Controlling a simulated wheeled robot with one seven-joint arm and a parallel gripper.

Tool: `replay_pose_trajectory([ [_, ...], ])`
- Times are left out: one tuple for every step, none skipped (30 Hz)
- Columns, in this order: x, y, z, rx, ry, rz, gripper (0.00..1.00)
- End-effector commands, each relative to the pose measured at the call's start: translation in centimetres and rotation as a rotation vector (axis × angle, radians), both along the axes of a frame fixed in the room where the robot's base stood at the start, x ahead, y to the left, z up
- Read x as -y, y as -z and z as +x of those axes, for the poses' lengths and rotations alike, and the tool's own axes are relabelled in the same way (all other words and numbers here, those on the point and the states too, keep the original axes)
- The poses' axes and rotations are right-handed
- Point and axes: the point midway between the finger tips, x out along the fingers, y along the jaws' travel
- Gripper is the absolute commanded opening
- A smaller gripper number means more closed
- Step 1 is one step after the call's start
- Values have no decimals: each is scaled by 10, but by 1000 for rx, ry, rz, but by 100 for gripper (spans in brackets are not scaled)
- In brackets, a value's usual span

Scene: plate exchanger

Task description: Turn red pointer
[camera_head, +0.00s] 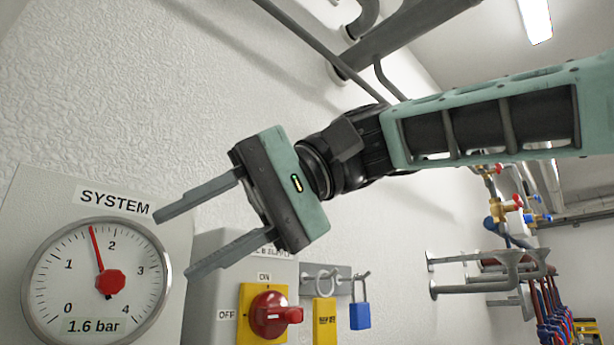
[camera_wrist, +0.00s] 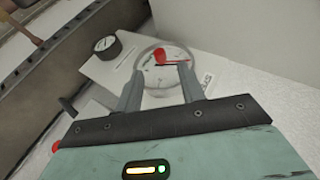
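The red pointer (camera_head: 97,250) is a thin needle with a red hub on a round white gauge (camera_head: 62,277) labelled SYSTEM, at the lower left of the head view. It points between 1 and 2, and the readout says 1.6 bar. The pointer (camera_wrist: 165,57) also shows in the wrist view, beyond the fingertips and partly near them. My gripper (camera_head: 172,243) is open and empty, with its two fingers apart and reaching left toward the gauge. In the wrist view my gripper (camera_wrist: 157,78) faces the gauge face (camera_wrist: 150,72). Contact with the pointer cannot be made out.
A red rotary switch (camera_head: 275,315) on a yellow plate sits on a grey box below my gripper. A blue padlock (camera_head: 360,310) and a yellow tag (camera_head: 324,318) hang beside it. Pipes (camera_head: 490,270) stand out at the right.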

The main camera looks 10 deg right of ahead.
Motion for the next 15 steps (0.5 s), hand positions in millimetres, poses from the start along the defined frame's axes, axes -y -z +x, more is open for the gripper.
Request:
replay_pose_trajectory([
  [11, -7, 1, 4, 4, 2, 39],
  [17, -11, 2, 3, 4, 2, 39],
  [24, -17, 2, 3, 3, 2, 39],
  [30, -21, 3, 3, 5, 1, 39],
  [36, -25, 3, 3, 4, 1, 39],
  [44, -30, 4, 2, 3, 0, 39],
  [50, -35, 4, 3, 4, 1, 39],
  [55, -38, 4, 3, 3, 0, 39],
  [62, -43, 5, 2, 2, 1, 39],
  [67, -47, 5, 2, 3, 1, 39],
  [71, -50, 5, 2, 3, 0, 39],
  [77, -54, 5, 2, 3, -1, 39],
  [81, -57, 6, 2, 3, -1, 39],
  [84, -59, 6, 1, 2, 0, 39],
  [89, -62, 6, 1, 2, 0, 39],
])
